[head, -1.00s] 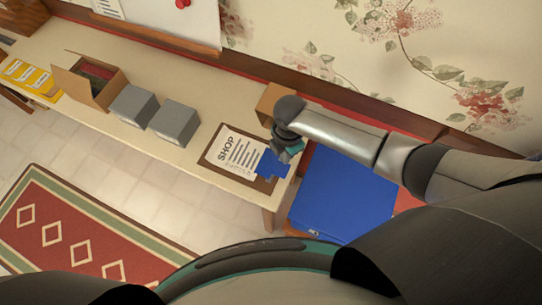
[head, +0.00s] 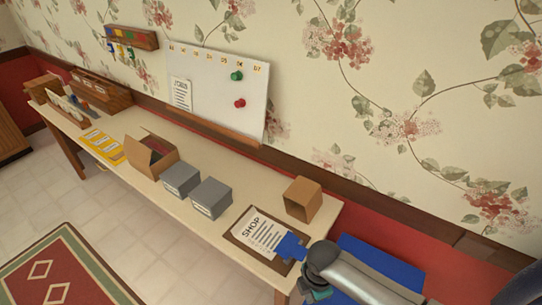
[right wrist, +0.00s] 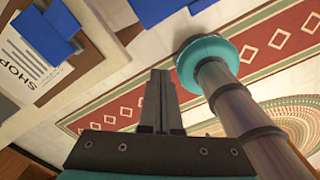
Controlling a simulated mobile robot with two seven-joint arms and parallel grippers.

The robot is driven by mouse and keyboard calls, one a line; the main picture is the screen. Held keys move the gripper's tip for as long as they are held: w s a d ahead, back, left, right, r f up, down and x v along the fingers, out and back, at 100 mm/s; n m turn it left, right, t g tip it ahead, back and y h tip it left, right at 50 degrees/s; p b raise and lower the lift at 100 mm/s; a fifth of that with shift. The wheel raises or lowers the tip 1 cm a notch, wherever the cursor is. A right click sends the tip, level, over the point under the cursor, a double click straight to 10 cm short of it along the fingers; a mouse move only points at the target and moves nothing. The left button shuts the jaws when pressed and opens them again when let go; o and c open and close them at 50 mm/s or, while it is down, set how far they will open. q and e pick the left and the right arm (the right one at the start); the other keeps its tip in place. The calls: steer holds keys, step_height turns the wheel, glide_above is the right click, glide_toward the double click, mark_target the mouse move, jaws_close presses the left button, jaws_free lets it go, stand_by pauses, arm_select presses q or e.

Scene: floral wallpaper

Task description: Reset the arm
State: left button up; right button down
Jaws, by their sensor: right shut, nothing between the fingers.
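My right arm comes in at the lower right of the head view, with its gripper (head: 316,294) low in front of the table's right end. In the right wrist view its two dark fingers (right wrist: 160,75) are together with nothing between them. They point over the floor and rug, apart from the table. My left gripper is in neither current view.
A large blue object (head: 385,262) is beside the table. A whiteboard (head: 215,85) hangs above.

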arm_select(q)
steer(key=w+f+t+b, duration=0.1)
steer(key=w+f+b, duration=0.6)
steer(key=f+b, duration=0.15)
arm_select(e)
steer(key=s+d+f+m, duration=0.1)
steer(key=f+m, duration=0.2)
steer(key=f, duration=0.3)
steer(key=s+d+f+m+t, duration=0.1)
steer(key=s+f+m, duration=0.1)
steer(key=f, duration=0.5)
steer(key=s+d+f+m, duration=0.1)
steer(key=f+m, duration=0.2)
steer(key=f, duration=0.3)
arm_select(q)
step_height(320, 180, down, 11)
steer(key=s+b, duration=0.2)
steer(key=b, duration=0.7)
steer(key=shift+s+r+g+b, duration=0.15)
steer(key=shift+s+g+b, duration=0.15)
steer(key=shift+s+b, duration=0.1)
arm_select(e)
steer(key=s+d+f+m, duration=0.3)
steer(key=s+f+m, duration=0.2)
steer(key=s+f, duration=0.5)
steer(key=s+d+f+m, duration=0.3)
steer(key=s+f+m, duration=0.3)
steer(key=s+f, duration=0.4)
steer(key=s, duration=0.5)
steer(key=shift+f, duration=0.25)
